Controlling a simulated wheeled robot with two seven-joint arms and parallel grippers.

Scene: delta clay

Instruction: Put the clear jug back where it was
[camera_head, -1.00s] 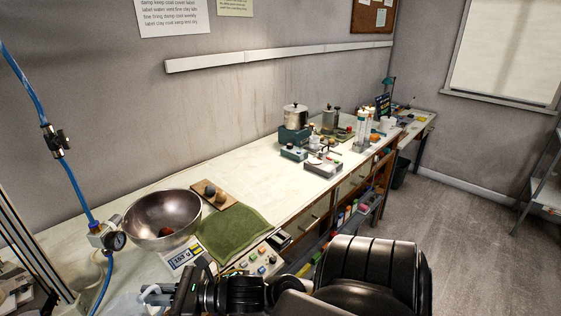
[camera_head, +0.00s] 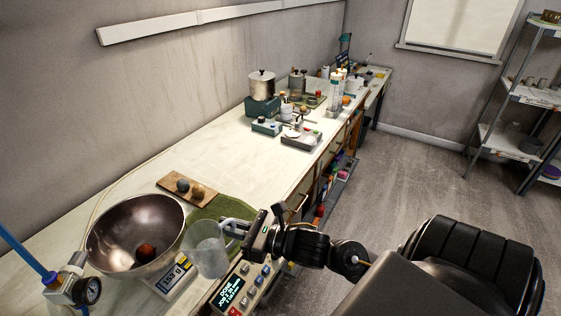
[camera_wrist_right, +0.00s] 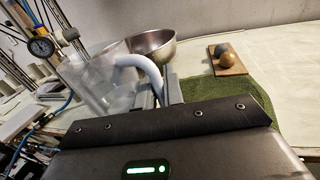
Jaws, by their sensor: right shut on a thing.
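The clear jug (camera_head: 207,252) is upright or nearly so in the head view, in front of the steel bowl's right side and over the scale's edge. My right gripper (camera_head: 236,228) is shut on its handle, on the jug's right side. In the right wrist view the clear jug (camera_wrist_right: 92,88) stands left of the fingers (camera_wrist_right: 160,92), with its pale curved handle (camera_wrist_right: 135,62) reaching to them. The jug looks empty and seems held above the bench, though its base is hard to make out. My left gripper is not in view.
The steel bowl (camera_head: 137,228) holds a reddish-brown ball (camera_head: 146,252) and sits at the scale (camera_head: 177,279). A board with two balls (camera_head: 187,189), a green cloth (camera_head: 232,207) and a control box (camera_head: 238,290) are close by.

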